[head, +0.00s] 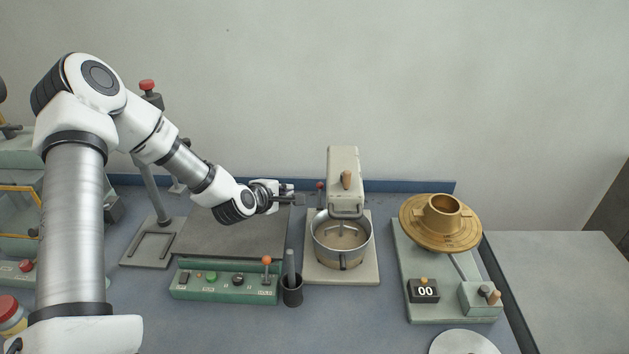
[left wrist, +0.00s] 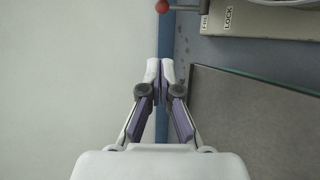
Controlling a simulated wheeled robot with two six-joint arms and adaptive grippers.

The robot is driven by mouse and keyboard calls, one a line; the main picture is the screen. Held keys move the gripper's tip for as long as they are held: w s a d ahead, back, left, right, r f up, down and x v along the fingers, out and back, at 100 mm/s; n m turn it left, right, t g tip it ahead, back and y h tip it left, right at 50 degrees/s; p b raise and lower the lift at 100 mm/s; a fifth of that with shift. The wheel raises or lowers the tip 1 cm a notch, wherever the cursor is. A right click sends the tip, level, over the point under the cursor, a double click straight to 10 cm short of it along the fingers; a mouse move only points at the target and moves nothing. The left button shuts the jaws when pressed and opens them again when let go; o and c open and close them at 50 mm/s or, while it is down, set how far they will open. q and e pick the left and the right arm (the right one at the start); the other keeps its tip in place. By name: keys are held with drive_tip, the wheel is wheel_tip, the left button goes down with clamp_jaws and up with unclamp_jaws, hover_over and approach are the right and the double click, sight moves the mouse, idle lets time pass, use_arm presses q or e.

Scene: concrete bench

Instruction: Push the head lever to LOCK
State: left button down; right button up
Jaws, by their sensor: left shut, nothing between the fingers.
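A mixer (head: 343,165) with a cream head stands on a cream base, its steel bowl (head: 342,252) under the head. The head lever (head: 320,186) is a thin rod with a red ball, at the left rear of the mixer. In the left wrist view the red ball (left wrist: 162,6) is at the top edge, near a cream surface (left wrist: 245,17) marked LOCK. My left gripper (head: 301,199) is shut and empty, just left of the lever and apart from it; its closed fingertips (left wrist: 160,68) show in the wrist view. My right gripper is out of view.
A dark plate (head: 235,235) lies below my left arm, behind a green control box (head: 222,284). A dark cup (head: 292,294) stands in front of the mixer's left side. A brass-topped device (head: 440,228) stands at right. A blue strip (head: 400,186) runs along the wall.

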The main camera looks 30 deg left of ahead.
sight(320, 196)
use_arm(q)
drive_tip(key=shift+s+a, duration=0.1)
drive_tip(key=x, duration=0.4)
drive_tip(key=d+p+x, duration=0.1)
drive_tip(key=x, duration=0.7)
drive_tip(key=shift+w+d, duration=0.15)
drive_tip(key=shift+w, duration=0.15)
drive_tip(key=shift+s+d+r, duration=0.1)
drive_tip(key=shift+s+d, duration=0.1)
drive_tip(key=shift+d, duration=0.1)
drive_tip(key=shift+a, duration=0.1)
drive_tip(key=shift+w, duration=0.1)
